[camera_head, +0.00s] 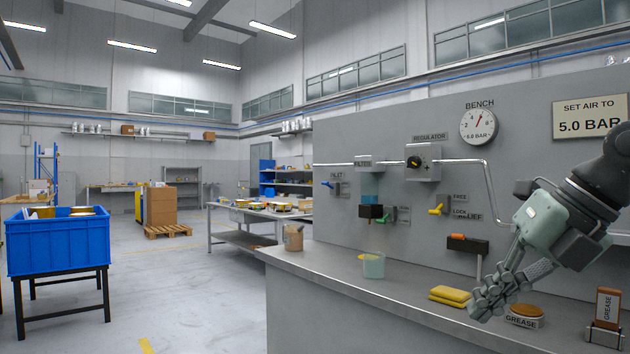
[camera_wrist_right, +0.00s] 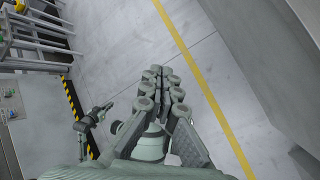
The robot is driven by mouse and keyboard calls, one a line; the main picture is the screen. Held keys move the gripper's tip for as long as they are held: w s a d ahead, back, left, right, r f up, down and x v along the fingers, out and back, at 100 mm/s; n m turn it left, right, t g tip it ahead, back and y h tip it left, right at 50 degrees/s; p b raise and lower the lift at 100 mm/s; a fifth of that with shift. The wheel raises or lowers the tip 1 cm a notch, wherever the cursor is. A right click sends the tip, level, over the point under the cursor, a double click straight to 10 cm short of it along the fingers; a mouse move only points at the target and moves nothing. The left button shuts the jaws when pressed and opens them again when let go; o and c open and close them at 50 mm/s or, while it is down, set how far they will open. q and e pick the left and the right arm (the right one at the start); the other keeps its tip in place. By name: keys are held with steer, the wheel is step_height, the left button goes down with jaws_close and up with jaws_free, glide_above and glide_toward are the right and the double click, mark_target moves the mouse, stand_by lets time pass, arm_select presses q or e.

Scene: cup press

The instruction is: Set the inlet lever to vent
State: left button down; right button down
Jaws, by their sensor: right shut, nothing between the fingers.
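My left gripper is not in view.
The panel also carries a regulator (camera_head: 423,163), a bench gauge (camera_head: 478,126) and a yellow relief lever (camera_head: 437,210).

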steer(key=w+d+f+m+t+y, duration=0.3)
steer(key=w+f+m+t+y, duration=0.3)
steer(key=m+t, duration=0.4)
steer(key=s+d+f+m+t+h, duration=0.1)
steer(key=d+f+m+h, duration=0.4)
steer(key=f+m+h, duration=0.25)
steer(key=d+f+m+h, duration=0.5)
steer(key=f+m+h, duration=0.15)
steer(key=f, duration=0.25)
steer(key=s+a+f+m+g+h, duration=0.1)
steer(key=s+f+m+g, duration=0.2)
steer(key=s+f, duration=0.35)
steer(key=s+f+m+g, duration=0.3)
steer(key=f, duration=0.7)
steer(key=s+a+f+m+g+y, duration=0.1)
steer(key=s+a+f+g, duration=0.2)
steer(key=s+a+f, duration=0.2)
steer(key=s+a+f+m+g+y, duration=0.1)
steer(key=s+a+f+g, duration=0.3)
steer(key=s, duration=0.6)
step_height(320, 180, down, 2)
steer(key=shift+a+f, duration=0.1)
steer(key=shift+a, duration=1.1)
